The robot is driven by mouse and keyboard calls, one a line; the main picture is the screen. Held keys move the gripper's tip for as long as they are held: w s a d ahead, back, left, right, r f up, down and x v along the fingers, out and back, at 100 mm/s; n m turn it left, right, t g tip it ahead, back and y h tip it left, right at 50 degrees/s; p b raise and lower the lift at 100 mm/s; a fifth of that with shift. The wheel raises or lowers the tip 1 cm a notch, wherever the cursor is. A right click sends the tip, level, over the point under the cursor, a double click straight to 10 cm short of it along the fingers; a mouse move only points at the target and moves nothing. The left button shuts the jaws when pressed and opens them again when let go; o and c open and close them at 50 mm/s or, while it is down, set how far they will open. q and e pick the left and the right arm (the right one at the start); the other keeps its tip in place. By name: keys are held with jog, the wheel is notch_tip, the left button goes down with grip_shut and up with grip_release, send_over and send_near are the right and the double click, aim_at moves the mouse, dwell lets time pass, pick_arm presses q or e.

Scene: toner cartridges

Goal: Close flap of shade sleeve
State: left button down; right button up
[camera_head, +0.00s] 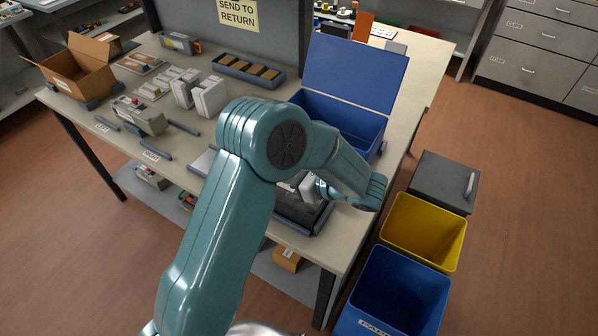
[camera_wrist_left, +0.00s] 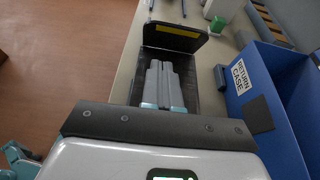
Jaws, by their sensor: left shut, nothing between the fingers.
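The shade sleeve is a dark, open, box-like holder (camera_wrist_left: 190,93) below my left gripper in the left wrist view. Its flap (camera_wrist_left: 150,36), dark with a yellow strip, stands raised at the far end. In the head view a dark part (camera_head: 292,212) of what looks like the sleeve shows at the table's front edge, mostly behind my arm. My left gripper (camera_wrist_left: 163,68) is shut and empty, its grey fingers pointing toward the flap over the sleeve. I cannot tell whether they touch it. In the head view the left gripper (camera_head: 303,186) is partly hidden by my forearm. My right gripper is not in view.
A blue return case (camera_head: 340,117) with its lid up stands just right of the sleeve. Grey (camera_head: 442,182), yellow (camera_head: 423,232) and blue (camera_head: 396,292) bins stand on the floor at the right. Cartridges and a cardboard box (camera_head: 79,70) fill the table's left.

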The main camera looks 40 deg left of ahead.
pick_arm(q)
jog(key=a, duration=0.2)
jog(key=a+p, duration=0.1)
jog(key=a, duration=0.1)
jog(key=shift+s+r, duration=0.15)
jog(key=shift+r, duration=0.25)
jog(key=shift+s+a+r+p, duration=0.2)
jog(key=shift+a+p, duration=0.1)
jog(key=shift+a, duration=0.1)
jog(key=shift+w, duration=0.15)
jog(key=shift+r, duration=0.1)
